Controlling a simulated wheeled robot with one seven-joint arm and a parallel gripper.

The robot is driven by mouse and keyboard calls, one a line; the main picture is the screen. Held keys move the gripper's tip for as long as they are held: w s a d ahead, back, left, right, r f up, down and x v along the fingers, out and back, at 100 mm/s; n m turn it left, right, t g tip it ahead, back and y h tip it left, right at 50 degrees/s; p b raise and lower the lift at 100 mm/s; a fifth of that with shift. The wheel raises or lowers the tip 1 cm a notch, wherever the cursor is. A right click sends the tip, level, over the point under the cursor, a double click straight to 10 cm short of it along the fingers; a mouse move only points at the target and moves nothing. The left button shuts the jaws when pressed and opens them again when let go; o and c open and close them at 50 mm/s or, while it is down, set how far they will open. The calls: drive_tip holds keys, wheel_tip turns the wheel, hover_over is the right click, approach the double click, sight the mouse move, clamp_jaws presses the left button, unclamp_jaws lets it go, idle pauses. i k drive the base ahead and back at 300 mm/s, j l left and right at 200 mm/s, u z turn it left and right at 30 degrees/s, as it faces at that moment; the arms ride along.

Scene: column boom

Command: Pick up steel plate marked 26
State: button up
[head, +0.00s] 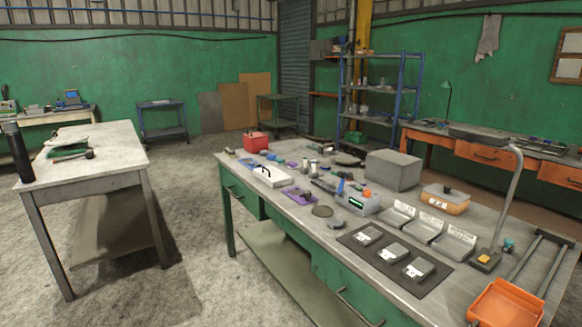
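Three small grey steel plates lie in a row on a dark mat (357,250) near the front edge of the workbench (305,222). They are the left plate (368,234), the middle plate (392,252) and the right plate (418,268). Each has a pale mark, too small to read, so I cannot tell which is marked 26. Behind them stand three grey trays with sloped label cards: the left tray (397,217), middle tray (423,232) and right tray (453,247). My gripper is not in view.
A grey box (393,170), an orange-based container (446,199), a device with a green display (358,202) and a curved lamp arm (512,185) stand around the plates. An orange tray (505,304) is at bottom right. Floor is open between the workbench and the left table (115,151).

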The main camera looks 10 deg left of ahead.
sight(391, 255)
drive_tip(key=i+u, duration=0.2)
drive_tip(key=u, duration=0.25)
drive_tip(key=i+u, duration=0.2)
drive_tip(key=u, duration=0.25)
drive_tip(key=i+l+u, duration=0.3)
drive_tip(key=i+l, duration=0.65)
drive_tip(key=i, duration=0.1)
